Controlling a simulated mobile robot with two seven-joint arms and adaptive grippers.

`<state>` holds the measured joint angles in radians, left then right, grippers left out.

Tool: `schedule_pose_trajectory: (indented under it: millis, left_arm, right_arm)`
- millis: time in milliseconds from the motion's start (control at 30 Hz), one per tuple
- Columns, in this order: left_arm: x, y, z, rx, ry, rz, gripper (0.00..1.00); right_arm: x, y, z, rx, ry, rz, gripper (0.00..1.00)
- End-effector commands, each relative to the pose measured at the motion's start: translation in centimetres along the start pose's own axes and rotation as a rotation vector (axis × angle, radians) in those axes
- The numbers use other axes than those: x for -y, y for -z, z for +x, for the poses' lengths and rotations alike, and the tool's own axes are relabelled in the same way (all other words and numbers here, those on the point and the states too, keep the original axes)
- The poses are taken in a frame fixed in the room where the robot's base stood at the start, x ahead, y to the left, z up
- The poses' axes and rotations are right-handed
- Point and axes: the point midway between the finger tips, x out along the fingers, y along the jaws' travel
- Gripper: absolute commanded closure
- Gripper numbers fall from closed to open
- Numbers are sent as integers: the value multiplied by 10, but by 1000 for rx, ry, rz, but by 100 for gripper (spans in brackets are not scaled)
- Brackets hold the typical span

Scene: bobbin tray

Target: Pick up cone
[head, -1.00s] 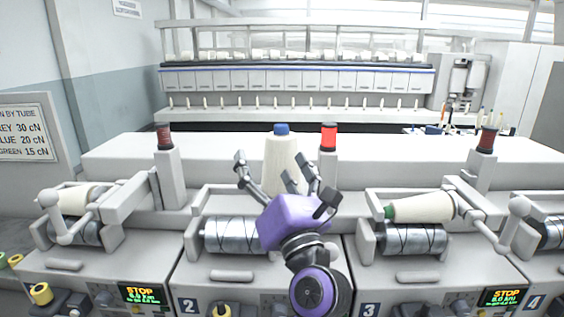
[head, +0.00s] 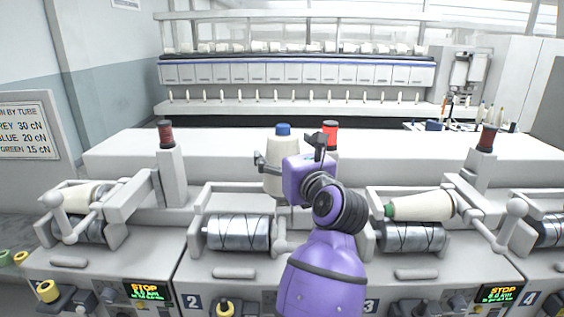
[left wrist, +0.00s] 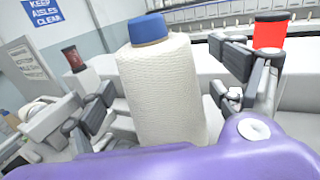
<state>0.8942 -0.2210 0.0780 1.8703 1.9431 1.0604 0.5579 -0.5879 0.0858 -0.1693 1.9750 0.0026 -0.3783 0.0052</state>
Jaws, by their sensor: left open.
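The cone (head: 277,165) is a cream yarn package with a blue top, standing upright on the machine behind station 2. It fills the middle of the left wrist view (left wrist: 165,90). My left gripper (head: 270,165) is purple with grey fingers and reaches the cone from the front right. In the left wrist view its open fingers (left wrist: 172,95) stand on either side of the cone, apart from it as far as I can see. The cone's lower right part is hidden behind the gripper in the head view. My right gripper is not in view.
A lit red lamp (head: 330,135) stands just right of the cone. Winding drums (head: 237,232) and another cone lying at station 3 (head: 422,206) are in front.

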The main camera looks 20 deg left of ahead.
Motion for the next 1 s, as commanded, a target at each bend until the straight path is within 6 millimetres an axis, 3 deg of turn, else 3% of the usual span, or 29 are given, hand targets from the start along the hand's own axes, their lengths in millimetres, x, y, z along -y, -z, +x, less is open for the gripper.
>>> schedule_pose_trajectory:
  millis: [300,767,1000]
  left_arm:
    - [0,3,8,-3,-1,1,14]
    - [-1,3,8,-3,-2,2,73]
    - [-1,2,8,-2,-3,2,75]
  right_arm:
    - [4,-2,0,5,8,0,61]
    - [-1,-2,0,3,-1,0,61]
    - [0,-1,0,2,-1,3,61]
